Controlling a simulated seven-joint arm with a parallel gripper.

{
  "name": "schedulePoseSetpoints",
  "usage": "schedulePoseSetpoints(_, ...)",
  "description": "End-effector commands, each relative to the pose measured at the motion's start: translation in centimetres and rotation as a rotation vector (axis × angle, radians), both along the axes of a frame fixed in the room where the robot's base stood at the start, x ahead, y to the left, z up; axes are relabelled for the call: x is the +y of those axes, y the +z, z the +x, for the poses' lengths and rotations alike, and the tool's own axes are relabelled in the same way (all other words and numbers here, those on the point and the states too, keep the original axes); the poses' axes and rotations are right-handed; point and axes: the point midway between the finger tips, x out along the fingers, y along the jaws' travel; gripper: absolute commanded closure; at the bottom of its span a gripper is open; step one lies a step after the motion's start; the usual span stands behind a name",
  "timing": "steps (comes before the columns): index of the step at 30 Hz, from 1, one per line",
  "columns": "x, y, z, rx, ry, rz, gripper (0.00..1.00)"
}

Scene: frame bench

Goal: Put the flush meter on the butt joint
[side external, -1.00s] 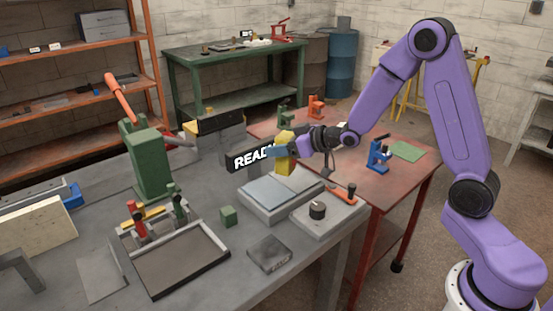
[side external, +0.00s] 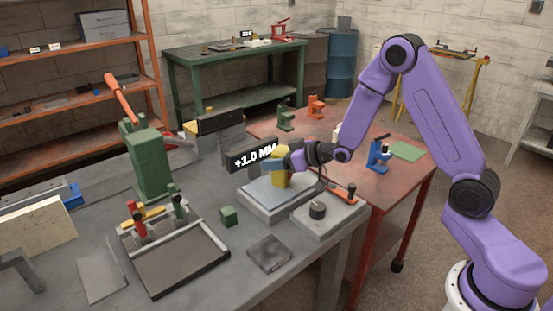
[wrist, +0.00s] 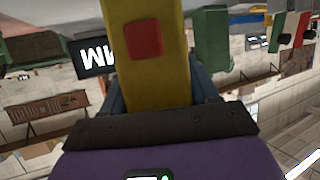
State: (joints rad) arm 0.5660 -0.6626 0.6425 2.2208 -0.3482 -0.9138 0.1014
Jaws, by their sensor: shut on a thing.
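The flush meter has a yellow body (side external: 281,180) and a dark display (side external: 248,159) reading "+1.0 MM". My gripper (side external: 284,166) is shut on the yellow body, which also shows in the wrist view (wrist: 150,75) with a red square on its face. The meter stands upright at the pale blue-grey plates (side external: 262,191) on a grey block, where the butt joint appears to be. Its lower end looks to be on or very close to the plates. The seam and the exact contact are hidden by the meter and my gripper.
A grey block with a black knob (side external: 317,210) and an orange-handled tool (side external: 340,194) are close at the right. A green cube (side external: 228,215), a dark plate (side external: 269,253) and a tray (side external: 178,262) lie in front. A green press (side external: 148,160) stands at left.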

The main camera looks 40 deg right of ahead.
Motion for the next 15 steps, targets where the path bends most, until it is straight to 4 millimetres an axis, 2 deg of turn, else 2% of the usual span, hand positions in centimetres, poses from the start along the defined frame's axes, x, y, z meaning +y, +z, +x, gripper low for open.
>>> schedulePoseSetpoints(1,0.01,-0.15,0.02,0.000,0.000,0.000,0.75)
schedulePoseSetpoints(2,0.00,-0.18,0.01,0.001,0.000,0.000,0.34)
schedulePoseSetpoints(3,0.00,-0.16,0.01,0.000,0.000,0.000,0.21)
schedulePoseSetpoints(4,0.01,-0.15,0.01,0.000,0.000,0.000,0.15)
schedulePoseSetpoints(15,0.00,0.22,0.02,-0.001,0.000,0.000,0.15)
